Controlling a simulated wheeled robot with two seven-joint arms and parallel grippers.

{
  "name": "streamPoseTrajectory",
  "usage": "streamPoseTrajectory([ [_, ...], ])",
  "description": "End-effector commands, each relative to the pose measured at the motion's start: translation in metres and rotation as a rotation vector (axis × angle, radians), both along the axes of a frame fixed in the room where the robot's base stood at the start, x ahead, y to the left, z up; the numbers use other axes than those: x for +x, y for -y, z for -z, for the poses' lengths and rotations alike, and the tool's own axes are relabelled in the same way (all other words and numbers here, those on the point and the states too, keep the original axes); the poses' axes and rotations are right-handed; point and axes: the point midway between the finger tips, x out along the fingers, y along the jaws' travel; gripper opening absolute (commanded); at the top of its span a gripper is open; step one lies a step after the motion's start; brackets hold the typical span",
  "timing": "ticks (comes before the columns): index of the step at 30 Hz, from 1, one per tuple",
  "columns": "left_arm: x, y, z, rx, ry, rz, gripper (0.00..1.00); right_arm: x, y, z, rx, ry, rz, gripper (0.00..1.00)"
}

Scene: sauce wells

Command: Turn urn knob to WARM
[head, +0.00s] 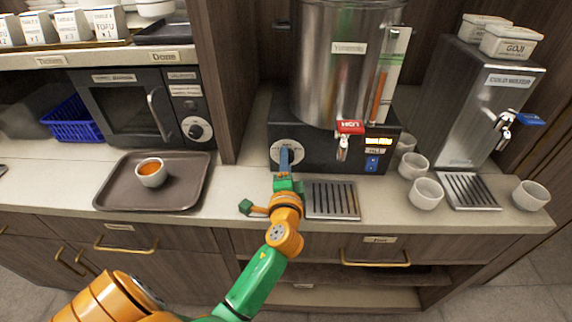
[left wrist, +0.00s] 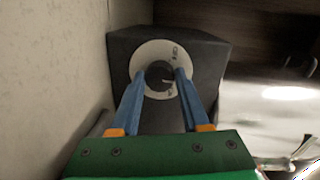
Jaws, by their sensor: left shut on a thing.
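The steel urn (head: 340,70) stands on a black base (head: 325,150) at the back middle of the counter. Its knob has a round white dial plate (head: 281,150) on the left of the base front. In the left wrist view the dark knob (left wrist: 159,76) sits in the middle of the white plate. My left gripper (head: 285,158) is at the knob, with its blue fingers (left wrist: 159,78) shut on it from both sides. The dial's lettering is too small to read, so the setting cannot be told. My right gripper is out of view.
A red-handled tap (head: 348,127) and a drip tray (head: 332,200) are right of my left gripper. White cups (head: 426,193) stand further right. A brown tray (head: 187,188) with a cup of orange sauce (head: 150,171) lies to the left. A wooden panel rises left of the urn.

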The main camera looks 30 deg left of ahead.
Motion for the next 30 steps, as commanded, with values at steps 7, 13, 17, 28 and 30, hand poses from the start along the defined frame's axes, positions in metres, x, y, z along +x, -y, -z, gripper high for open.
streamPoseTrajectory([
  [7, -0.0002, 0.0, 0.0012, -0.03, 0.016, 0.0, 0.0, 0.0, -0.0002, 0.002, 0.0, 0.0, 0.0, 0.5],
  [13, -0.0002, 0.0, 0.0011, -0.034, 0.018, -0.001, 0.0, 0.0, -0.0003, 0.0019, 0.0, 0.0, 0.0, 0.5],
  [17, -0.0002, 0.0, 0.0012, -0.033, 0.017, 0.0, 0.0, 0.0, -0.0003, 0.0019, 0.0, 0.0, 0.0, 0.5],
  [28, -0.0001, 0.0001, 0.0006, -0.032, 0.018, 0.0, 0.76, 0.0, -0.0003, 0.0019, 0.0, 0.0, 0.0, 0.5],
  [30, -0.0004, 0.0002, 0.0006, -0.032, 0.018, 0.0, 0.76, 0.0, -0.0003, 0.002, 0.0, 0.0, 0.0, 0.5],
])
